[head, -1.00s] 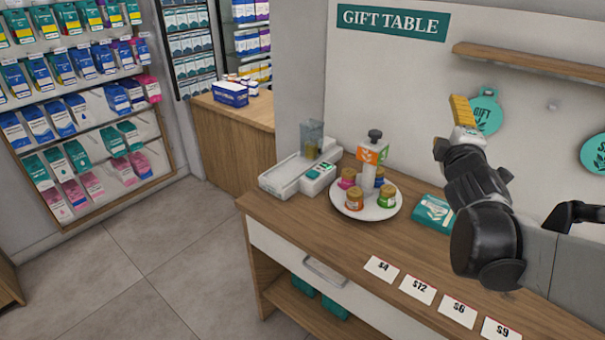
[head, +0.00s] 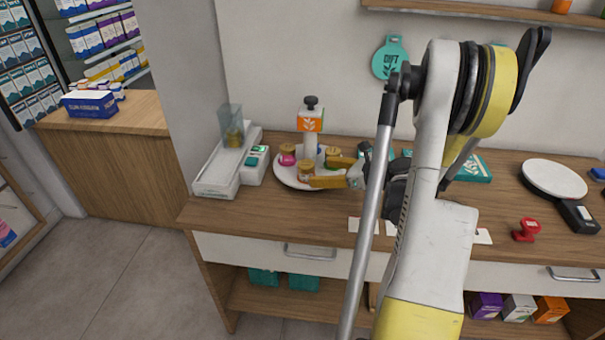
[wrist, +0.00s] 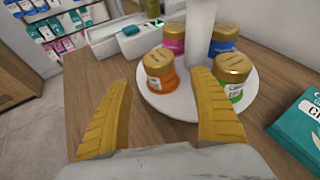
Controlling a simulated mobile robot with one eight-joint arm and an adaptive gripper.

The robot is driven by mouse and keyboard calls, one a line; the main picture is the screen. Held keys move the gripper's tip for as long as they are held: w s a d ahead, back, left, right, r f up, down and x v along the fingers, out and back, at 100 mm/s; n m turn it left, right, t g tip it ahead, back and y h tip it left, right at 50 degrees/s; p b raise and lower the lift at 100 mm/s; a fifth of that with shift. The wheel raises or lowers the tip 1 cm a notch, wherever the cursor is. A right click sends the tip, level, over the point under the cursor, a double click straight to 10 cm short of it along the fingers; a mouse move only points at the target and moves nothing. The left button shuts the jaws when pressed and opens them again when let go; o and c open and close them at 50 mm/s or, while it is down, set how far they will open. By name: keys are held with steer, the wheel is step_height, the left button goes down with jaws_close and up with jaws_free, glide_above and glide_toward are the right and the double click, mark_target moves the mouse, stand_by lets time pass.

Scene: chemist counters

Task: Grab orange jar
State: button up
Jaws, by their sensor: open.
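The orange jar (wrist: 160,74) has a gold lid and an orange body, and stands upright on the near side of a round white tray (wrist: 182,106) with a central post. It also shows in the head view (head: 305,171). My gripper (wrist: 160,105) is open and empty, with its yellow fingers pointing toward the tray. In the wrist view the orange jar lies ahead of the gap between the fingers, nearer the right finger. In the head view my fingers (head: 337,173) reach over the tray's right side, and the lower fingertip is close beside the jar.
Pink (wrist: 174,40), blue (wrist: 223,41) and green (wrist: 234,80) jars share the tray. A teal box (wrist: 300,125) lies to the right on the wooden counter. A white device with a clear container (head: 231,150) stands left of the tray. The counter's front-left area is clear.

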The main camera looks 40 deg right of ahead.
mark_target(313, 170)
steer(key=b+x, duration=0.2)
steer(key=x, duration=0.4)
steer(key=shift+w+a, duration=0.1)
steer(key=shift+w, duration=0.1)
steer(key=shift+c, duration=0.2)
steer(key=c, duration=1.3)
steer(key=shift+r, duration=0.1)
